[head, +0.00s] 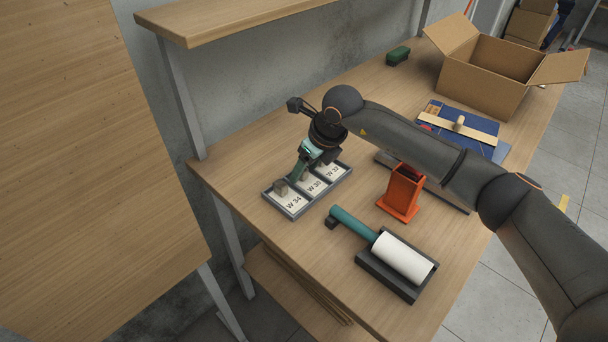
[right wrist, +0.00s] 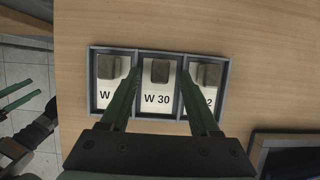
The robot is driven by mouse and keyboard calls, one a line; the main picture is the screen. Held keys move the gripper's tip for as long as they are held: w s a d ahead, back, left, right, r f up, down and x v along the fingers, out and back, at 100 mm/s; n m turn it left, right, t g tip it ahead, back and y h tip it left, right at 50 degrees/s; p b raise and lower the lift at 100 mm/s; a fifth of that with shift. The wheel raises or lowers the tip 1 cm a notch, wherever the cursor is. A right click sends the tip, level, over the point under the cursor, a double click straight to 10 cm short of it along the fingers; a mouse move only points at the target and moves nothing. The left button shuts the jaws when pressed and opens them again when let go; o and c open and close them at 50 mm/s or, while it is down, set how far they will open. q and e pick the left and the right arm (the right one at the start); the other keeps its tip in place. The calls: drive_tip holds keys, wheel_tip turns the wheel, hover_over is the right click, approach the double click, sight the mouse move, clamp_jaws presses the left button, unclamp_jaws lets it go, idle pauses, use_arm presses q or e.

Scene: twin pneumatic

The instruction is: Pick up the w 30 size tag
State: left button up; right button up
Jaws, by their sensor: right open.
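The W 30 size tag (right wrist: 157,105) is a white card with a grey block grip at its top, in the middle compartment of a grey tray (right wrist: 142,49). It also shows in the head view (head: 315,187), partly hidden by my gripper. W 34 (head: 292,203) lies on one side and another tag (head: 332,172) on the other. My right gripper (right wrist: 159,75) is open above the tray, its green fingers on either side of the W 30 block, with no visible contact. In the head view it (head: 300,176) hangs over the tags. My left gripper (right wrist: 17,95) shows at the wrist view's left edge, fingers apart.
An orange holder (head: 402,193) and a white roller (head: 402,258) in a dark tray stand to the right. A cardboard box (head: 485,85), a blue board (head: 465,125) and a green brush (head: 398,55) are farther back. A shelf (head: 230,20) overhangs behind.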

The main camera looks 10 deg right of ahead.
drive_tip(key=shift+c, duration=0.4)
clamp_jaws()
drive_tip(key=shift+r, duration=0.2)
